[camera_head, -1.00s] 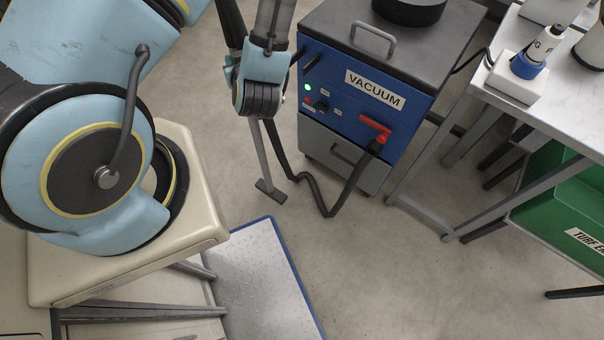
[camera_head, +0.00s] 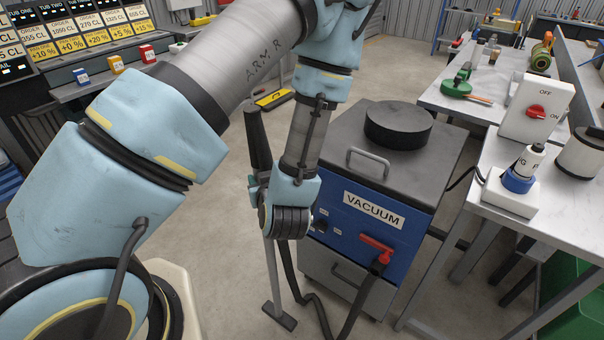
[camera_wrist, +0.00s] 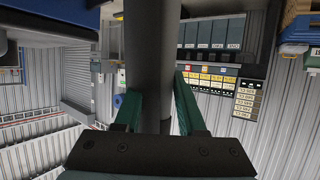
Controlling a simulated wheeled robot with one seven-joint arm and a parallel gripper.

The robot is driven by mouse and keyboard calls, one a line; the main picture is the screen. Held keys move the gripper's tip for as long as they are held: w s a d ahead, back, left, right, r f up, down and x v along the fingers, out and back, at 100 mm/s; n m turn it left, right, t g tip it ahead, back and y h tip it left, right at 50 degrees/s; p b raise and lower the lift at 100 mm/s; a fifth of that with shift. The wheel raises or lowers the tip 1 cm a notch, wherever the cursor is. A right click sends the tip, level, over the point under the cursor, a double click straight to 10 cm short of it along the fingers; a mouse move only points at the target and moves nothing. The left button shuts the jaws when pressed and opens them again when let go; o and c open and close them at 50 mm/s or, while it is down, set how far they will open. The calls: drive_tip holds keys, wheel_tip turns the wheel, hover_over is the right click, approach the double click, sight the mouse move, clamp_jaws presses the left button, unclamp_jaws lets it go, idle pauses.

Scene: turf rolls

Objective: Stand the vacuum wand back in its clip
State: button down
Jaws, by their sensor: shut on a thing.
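The vacuum wand has a black upper part (camera_head: 258,140), a grey tube (camera_head: 272,278) and a flat foot (camera_head: 279,317). It stands nearly upright, left of the blue vacuum (camera_head: 372,225). I cannot tell whether its foot touches the floor. My gripper is mostly hidden behind my wrist in the head view. In the wrist view my gripper (camera_wrist: 157,88) has its green fingers on both sides of the wand's dark shaft (camera_wrist: 152,45), shut on it. I cannot make out the clip in either view.
A black hose (camera_head: 318,308) loops on the floor before the vacuum and rises to the red handle (camera_head: 376,243) on its front. A workbench (camera_head: 500,200) with a white switch box (camera_head: 537,110) stands at right. The floor (camera_head: 228,235) left of the wand is clear.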

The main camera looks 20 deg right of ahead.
drive_tip(key=d+b, duration=0.1)
drive_tip(key=b, duration=0.2)
drive_tip(key=w+b, duration=0.1)
drive_tip(key=b, duration=0.2)
drive_tip(key=shift+d+f, duration=0.15)
drive_tip(key=shift+d, duration=0.2)
drive_tip(key=shift+d+b, duration=0.1)
drive_tip(key=shift+b, duration=0.9)
drive_tip(key=w+d+p, duration=0.2)
drive_tip(key=w+d, duration=0.5)
drive_tip(key=d, duration=0.6)
wheel_tip(320, 180, down, 7)
drive_tip(key=p, duration=0.2)
drive_tip(key=shift+a+r, duration=0.2)
drive_tip(key=shift+f, duration=0.1)
